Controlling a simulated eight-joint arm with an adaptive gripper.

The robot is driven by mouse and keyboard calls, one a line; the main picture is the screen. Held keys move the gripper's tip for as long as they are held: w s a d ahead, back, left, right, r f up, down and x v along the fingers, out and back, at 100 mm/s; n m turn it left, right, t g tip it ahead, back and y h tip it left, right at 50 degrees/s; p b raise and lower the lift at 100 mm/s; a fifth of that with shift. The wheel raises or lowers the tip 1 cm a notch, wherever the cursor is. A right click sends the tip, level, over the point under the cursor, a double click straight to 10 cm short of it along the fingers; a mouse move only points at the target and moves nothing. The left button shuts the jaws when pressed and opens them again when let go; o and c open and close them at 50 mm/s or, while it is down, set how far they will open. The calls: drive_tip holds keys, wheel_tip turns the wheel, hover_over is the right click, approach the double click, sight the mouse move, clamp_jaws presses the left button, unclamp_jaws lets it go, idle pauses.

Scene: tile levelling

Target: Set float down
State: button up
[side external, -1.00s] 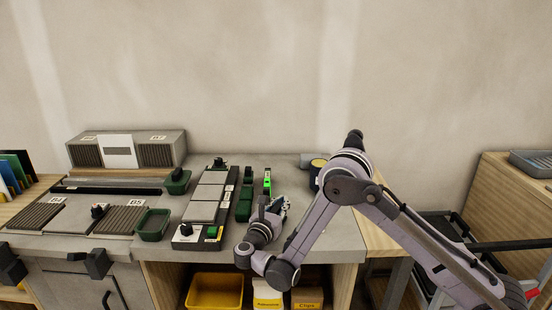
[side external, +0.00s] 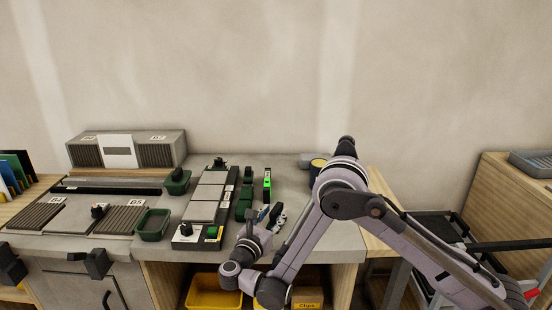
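My gripper (side external: 270,213) is low over the front right part of the grey worktop (side external: 315,235), pointing away from the camera. Its two fingers look spread, with a gap between them, and I see nothing held. I cannot clearly make out which thing is the float. Dark green blocks (side external: 244,203) lie just left of my gripper, the nearest close to its fingers. Behind the gripper stands a narrow black tool with a bright green part (side external: 267,184). Left of the blocks, a dark rail frame (side external: 233,190) carries a row of grey tiles (side external: 206,193).
A green tray (side external: 152,225) and a smaller green holder (side external: 177,182) stand left of the tiles. A dark round tub (side external: 317,168) is at the back right. A yellow bin (side external: 213,292) sits under the worktop. The front right worktop is mostly bare.

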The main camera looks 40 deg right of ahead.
sight(277, 207)
drive_tip(key=v, duration=0.5)
drive_tip(key=shift+s+a, duration=0.1)
drive_tip(key=shift+a, duration=0.1)
drive_tip(key=d+r+m+y, duration=0.1)
drive_tip(key=d+r+y, duration=0.1)
drive_tip(key=d+r+m+g+y, duration=0.1)
drive_tip(key=d+r+m+y, duration=0.1)
drive_tip(key=shift+d, duration=0.3)
drive_tip(key=s+r+m+y, duration=0.1)
drive_tip(key=s+m+y, duration=0.5)
drive_tip(key=s+m, duration=0.3)
drive_tip(key=s+a+r+m+t+y, duration=0.1)
drive_tip(key=s+r+m+y, duration=0.1)
drive_tip(key=s+m+y, duration=0.4)
drive_tip(key=s+m, duration=0.4)
drive_tip(key=shift+a+r+y, duration=0.25)
drive_tip(key=shift+y, duration=0.05)
